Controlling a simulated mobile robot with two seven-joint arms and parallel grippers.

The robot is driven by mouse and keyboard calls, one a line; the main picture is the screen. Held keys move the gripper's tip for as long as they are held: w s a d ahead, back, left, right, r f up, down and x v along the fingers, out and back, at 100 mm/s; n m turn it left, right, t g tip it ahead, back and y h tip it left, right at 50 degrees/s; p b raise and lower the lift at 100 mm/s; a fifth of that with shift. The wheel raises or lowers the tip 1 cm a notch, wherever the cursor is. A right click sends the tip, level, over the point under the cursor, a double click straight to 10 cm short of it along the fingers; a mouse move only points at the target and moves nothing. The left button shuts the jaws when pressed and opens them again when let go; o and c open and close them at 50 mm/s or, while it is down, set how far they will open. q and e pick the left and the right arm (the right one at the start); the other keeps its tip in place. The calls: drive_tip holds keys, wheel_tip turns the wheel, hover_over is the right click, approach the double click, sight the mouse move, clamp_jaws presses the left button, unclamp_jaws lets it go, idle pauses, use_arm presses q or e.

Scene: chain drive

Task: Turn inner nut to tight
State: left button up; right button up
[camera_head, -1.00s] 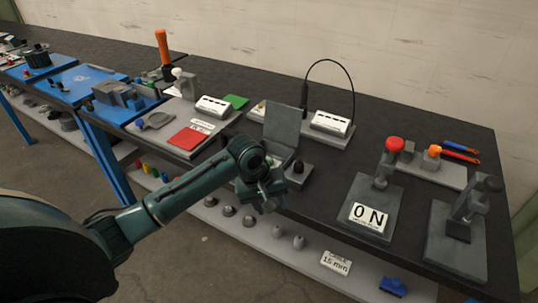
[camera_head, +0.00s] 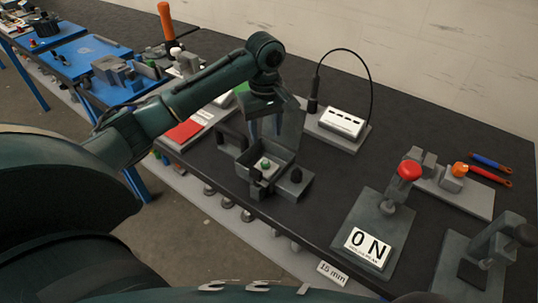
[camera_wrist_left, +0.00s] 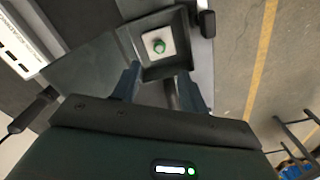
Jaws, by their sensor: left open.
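An open grey box (camera_head: 262,180) with a raised lid (camera_head: 291,125) stands near the table's front edge. Inside it a green round piece (camera_head: 265,165) sits on a small white plate. The same green piece (camera_wrist_left: 159,46) shows on the white plate (camera_wrist_left: 168,37) in the left wrist view. I cannot make out a nut for certain. My left gripper (camera_head: 265,128) hangs above the box, apart from the green piece, with its fingers pointing down. The left wrist view shows its fingers (camera_wrist_left: 160,85) spread with nothing between them. My right gripper is not in view.
A white multi-slot unit (camera_head: 340,122) with a black cable is behind the box. A red pad (camera_head: 184,131) lies left.

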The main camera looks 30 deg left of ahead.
sight(266, 164)
use_arm(q)
wheel_tip(266, 164, down, 11)
drive_tip(key=shift+r, duration=0.1)
drive_tip(key=shift+c, duration=0.4)
clamp_jaws()
